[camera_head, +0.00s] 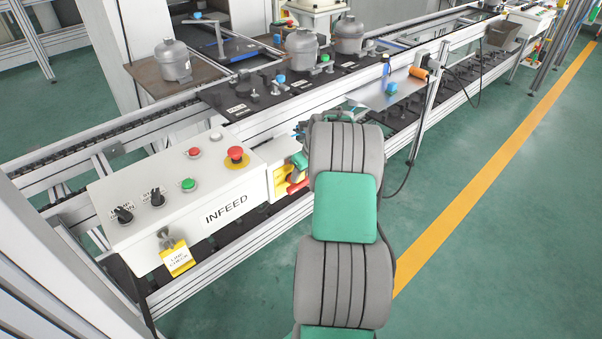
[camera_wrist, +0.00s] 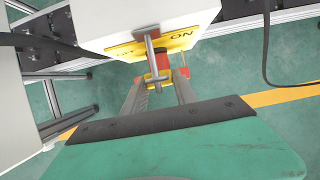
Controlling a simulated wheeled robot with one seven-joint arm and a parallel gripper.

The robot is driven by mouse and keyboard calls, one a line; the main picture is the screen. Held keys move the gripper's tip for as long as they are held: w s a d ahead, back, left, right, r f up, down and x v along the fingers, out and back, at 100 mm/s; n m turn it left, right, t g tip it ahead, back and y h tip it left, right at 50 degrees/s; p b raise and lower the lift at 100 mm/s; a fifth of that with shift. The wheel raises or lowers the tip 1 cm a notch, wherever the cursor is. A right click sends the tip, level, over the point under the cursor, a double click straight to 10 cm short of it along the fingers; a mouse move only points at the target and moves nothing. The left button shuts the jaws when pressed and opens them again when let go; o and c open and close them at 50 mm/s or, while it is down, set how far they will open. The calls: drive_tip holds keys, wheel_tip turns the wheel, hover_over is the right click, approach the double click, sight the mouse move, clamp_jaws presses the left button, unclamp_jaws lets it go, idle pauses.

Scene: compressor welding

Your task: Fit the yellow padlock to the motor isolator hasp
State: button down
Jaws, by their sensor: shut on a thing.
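My gripper (camera_wrist: 160,86) is shut on the yellow padlock (camera_wrist: 156,83) in the wrist view; only a small part of the padlock shows between the fingertips. Just above it is the motor isolator, with a yellow plate (camera_wrist: 125,50) marked ON, a grey metal bar (camera_wrist: 151,47) and a red part (camera_wrist: 163,62). The fingertips are close below the isolator; I cannot tell whether the padlock touches the hasp. In the head view the isolator's yellow plate (camera_head: 282,184) is at the right end of the panel, and my arm hides most of the gripper.
The white INFEED panel (camera_head: 222,190) carries buttons, switches and a hanging yellow tag (camera_head: 177,258). The conveyor behind holds grey compressor housings (camera_head: 302,50). A small shelf (camera_head: 385,95) and a dark hanging cable (camera_head: 408,170) are right of my arm. Green floor is open at right.

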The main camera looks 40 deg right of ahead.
drive_tip(key=shift+w+d+r, duration=0.1)
drive_tip(key=shift+w+r, duration=0.05)
drive_tip(key=shift+r, duration=0.1)
drive_tip(key=c, duration=1.4)
unclamp_jaws()
drive_tip(key=o, duration=0.5)
drive_tip(key=shift+f, duration=0.1)
drive_tip(key=v, duration=0.8)
drive_tip(key=shift+f, duration=0.1)
